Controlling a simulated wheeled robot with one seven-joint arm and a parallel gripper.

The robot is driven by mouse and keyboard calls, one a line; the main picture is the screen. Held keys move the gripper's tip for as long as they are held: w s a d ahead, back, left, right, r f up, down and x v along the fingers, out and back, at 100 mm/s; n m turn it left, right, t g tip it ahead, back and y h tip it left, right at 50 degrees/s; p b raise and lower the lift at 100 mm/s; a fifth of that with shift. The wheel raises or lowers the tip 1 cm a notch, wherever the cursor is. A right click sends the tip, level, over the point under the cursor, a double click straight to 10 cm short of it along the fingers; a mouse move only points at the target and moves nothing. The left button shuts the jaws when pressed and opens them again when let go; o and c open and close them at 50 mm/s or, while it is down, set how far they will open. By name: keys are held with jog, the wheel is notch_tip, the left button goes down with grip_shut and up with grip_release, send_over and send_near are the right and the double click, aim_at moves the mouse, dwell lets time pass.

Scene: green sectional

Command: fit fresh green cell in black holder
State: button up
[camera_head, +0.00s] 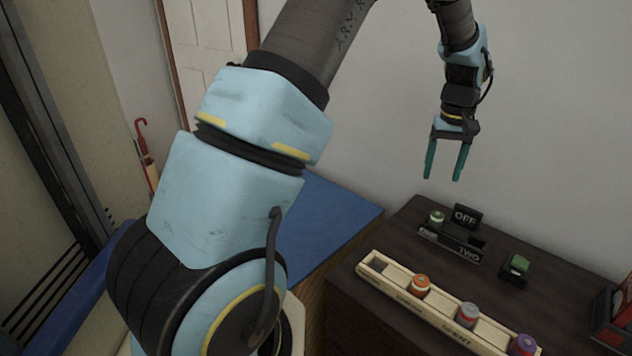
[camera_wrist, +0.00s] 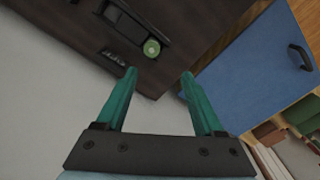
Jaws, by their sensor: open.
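The black holder (camera_head: 450,243), marked TWO, lies on the dark cabinet top. A green cell (camera_head: 436,217) with a pale top stands at its left end. The rest of the holder looks like an empty recess. In the wrist view the holder (camera_wrist: 122,18) and the green cell (camera_wrist: 151,48) show beyond the fingertips. My gripper (camera_head: 443,178) is open and empty, in the air above and behind the holder; its teal fingers also show in the wrist view (camera_wrist: 159,73). I cannot tell whether this green cell is fresh.
A pale wooden rack (camera_head: 445,317) holds orange (camera_head: 420,284), grey-red (camera_head: 467,312) and purple (camera_head: 524,345) cells; its left end looks empty. An OFF sign (camera_head: 466,216) stands behind the holder. A black box with a green top (camera_head: 516,264) sits to the right. A blue surface (camera_head: 320,220) lies left.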

jog(key=s+a+r, duration=0.1)
jog(key=a, duration=1)
jog(key=s+a+r, duration=0.1)
jog(key=a+r, duration=0.1)
jog(key=a, duration=0.8)
jog(key=s+a+t, duration=0.1)
jog(key=s+a, duration=0.8)
jog(key=a, duration=0.5)
jog(key=shift+s+f+n+t, duration=0.2)
jog(key=shift+f+n+t, duration=0.05)
jog(key=shift+n+t, duration=0.05)
